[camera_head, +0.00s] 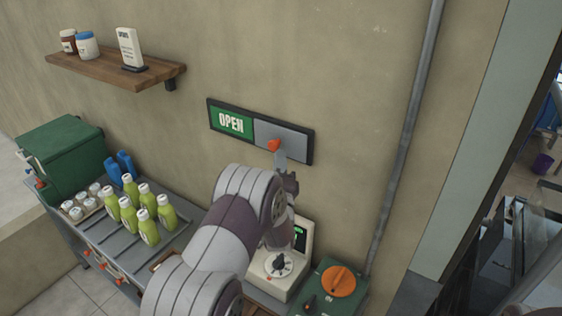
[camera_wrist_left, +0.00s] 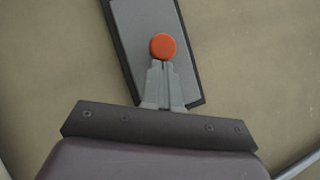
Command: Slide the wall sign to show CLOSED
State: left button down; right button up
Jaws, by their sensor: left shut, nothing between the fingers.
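The wall sign (camera_head: 231,120) is a dark-framed panel on the wall. Its left part is green and reads OPEN; a grey sliding cover (camera_head: 295,141) hides the right part. An orange knob (camera_head: 274,145) sits on the cover near its left side. My left gripper (camera_head: 281,157) is shut and empty, with its tips at the knob. The left wrist view shows the shut fingertips (camera_wrist_left: 160,64) at the edge of the round orange knob (camera_wrist_left: 162,46), over the grey cover (camera_wrist_left: 146,20). I cannot tell whether they touch. My right gripper is not in view.
A wooden shelf (camera_head: 110,72) with jars and a small stand is on the wall at left. Below are green bottles (camera_head: 146,226) on a counter, a scale (camera_head: 279,264) and a green box with an orange dial (camera_head: 339,281). A vertical pipe (camera_head: 408,130) runs right of the sign.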

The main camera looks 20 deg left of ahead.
pick_arm(q)
jog(key=w+a+b, duration=0.2)
jog(key=a+b, duration=0.8)
jog(key=a, duration=0.8)
jog(key=shift+w, duration=0.2)
jog(key=shift+r, duration=0.1)
